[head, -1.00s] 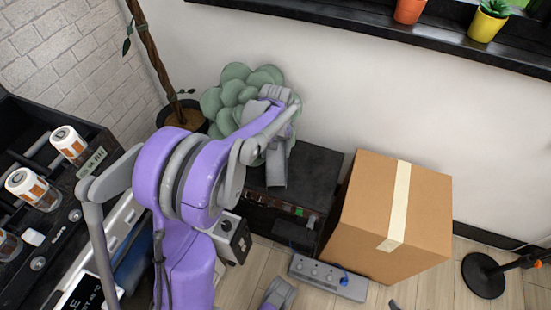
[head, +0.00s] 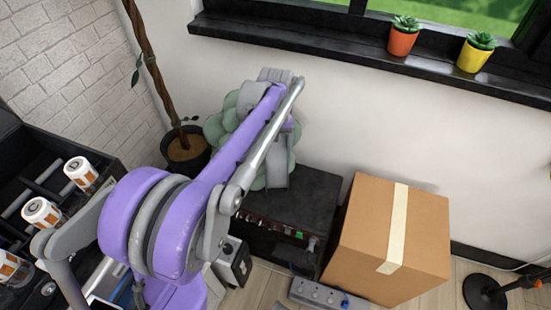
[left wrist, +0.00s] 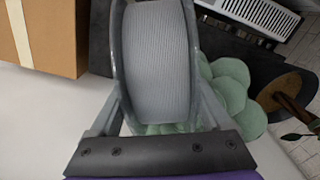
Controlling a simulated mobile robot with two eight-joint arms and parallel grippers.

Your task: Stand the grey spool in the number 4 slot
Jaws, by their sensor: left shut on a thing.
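The grey spool (left wrist: 158,65) fills the middle of the left wrist view, its wound grey face between two darker flanges. My left gripper (left wrist: 158,104) is shut on it, with one finger along each side. In the head view my left arm reaches up and away, and the left gripper (head: 276,165) hangs at its far end in front of the green plant. The spool cannot be told clearly from the gripper there. No number 4 slot can be made out in either view. My right gripper is not in view.
A black cabinet (head: 305,195) stands below the gripper, beside a taped cardboard box (head: 385,240). A dark rack at the left holds white canisters with orange labels (head: 80,172). A window sill (head: 330,38) carries potted plants.

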